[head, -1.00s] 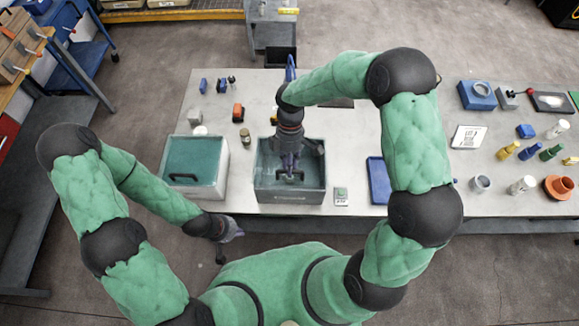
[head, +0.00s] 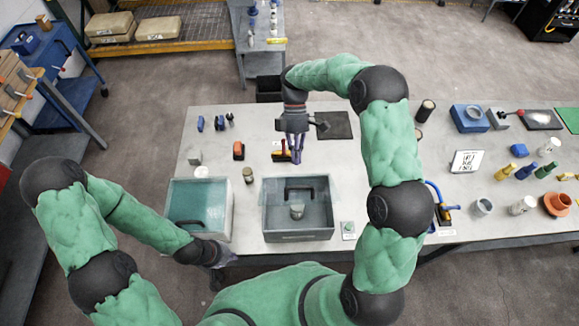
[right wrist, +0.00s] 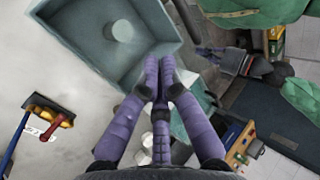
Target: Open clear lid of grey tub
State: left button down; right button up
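The grey tub (head: 298,237) stands at the table's front edge in the head view, with a grey cylindrical part (head: 297,212) inside. The lid's dark handle (head: 299,182) shows towards the tub's back; the lid looks raised at the back, though its clear sheet is hard to make out. In the right wrist view the tub (right wrist: 75,45) looks uncovered around the cylinder (right wrist: 122,31). My right gripper (head: 297,158) is behind the tub, pointing down, fingertips together and apparently empty. My left gripper (head: 218,256) is low by the front edge; its fingers are unclear.
A white tub with a teal lid (head: 212,192) stands left of the grey tub, partly behind my left arm. A red-orange tool (head: 282,156) lies near my right gripper. A dark mat (head: 335,124) lies behind it. Several small parts are at the right.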

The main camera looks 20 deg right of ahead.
jog(key=o, duration=0.5)
jog(key=shift+w+f, duration=0.2)
jog(key=shift+w, duration=0.15)
jog(key=shift+o, duration=0.4)
jog(key=shift+d, duration=0.25)
jog(key=s+v, duration=0.1)
jog(key=v, duration=1)
jog(key=shift+w+r, duration=0.25)
jog(key=shift+r, duration=0.35)
jog(key=shift+d, duration=0.2)
